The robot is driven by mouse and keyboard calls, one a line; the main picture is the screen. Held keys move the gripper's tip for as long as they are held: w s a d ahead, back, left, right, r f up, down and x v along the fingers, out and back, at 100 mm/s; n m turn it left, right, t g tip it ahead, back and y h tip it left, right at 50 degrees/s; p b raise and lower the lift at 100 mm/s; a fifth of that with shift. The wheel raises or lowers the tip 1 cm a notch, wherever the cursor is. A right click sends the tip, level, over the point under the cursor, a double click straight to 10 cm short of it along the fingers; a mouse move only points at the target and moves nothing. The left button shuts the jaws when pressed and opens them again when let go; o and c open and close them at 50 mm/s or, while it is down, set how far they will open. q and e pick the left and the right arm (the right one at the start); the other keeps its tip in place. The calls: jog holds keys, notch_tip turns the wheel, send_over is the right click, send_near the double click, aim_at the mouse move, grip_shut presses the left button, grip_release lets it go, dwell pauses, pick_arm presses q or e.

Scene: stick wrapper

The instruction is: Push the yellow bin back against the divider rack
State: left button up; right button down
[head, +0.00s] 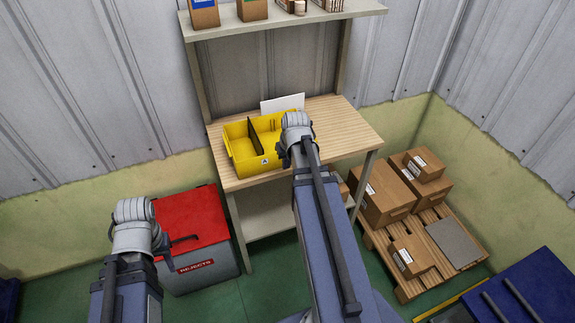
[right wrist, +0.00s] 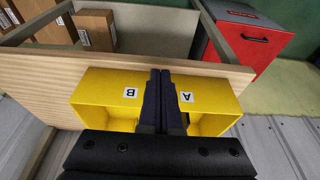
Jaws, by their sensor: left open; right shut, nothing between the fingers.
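The yellow bin (head: 240,146) sits on the wooden bench top, with a dark divider inside and small tags on its front. In the right wrist view the yellow bin (right wrist: 105,88) shows tags A and B. My right gripper (right wrist: 165,78) is shut and empty, its fingers in front of the bin's middle between the tags; I cannot tell if they touch. In the head view my right wrist hides the bin's right part. My left gripper (head: 160,243) is open and empty, low beside the red-lidded box. I cannot clearly make out the divider rack.
The wooden bench (head: 345,130) is clear to the right of the bin. A white panel (head: 283,103) stands behind the bin. An upper shelf (head: 290,20) holds boxes. The red-lidded rejects box (head: 190,218) is at lower left. A pallet (head: 410,250) with cartons is at right.

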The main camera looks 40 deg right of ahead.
jog(key=w+f+b, duration=0.1)
jog(key=w+f, duration=0.1)
jog(key=w+d+f+b, duration=0.1)
jog(key=w+f+b, duration=0.1)
jog(key=shift+w+d+f+b, duration=0.1)
jog(key=shift+w+f+b, duration=0.2)
jog(key=shift+w+f, duration=0.05)
jog(key=shift+w, duration=0.3)
jog(key=w, duration=0.2)
jog(key=w+d, duration=0.1)
jog(key=w, duration=0.2)
jog(key=shift+w+d, duration=0.2)
jog(key=shift+w, duration=0.1)
jog(key=shift+s, duration=0.1)
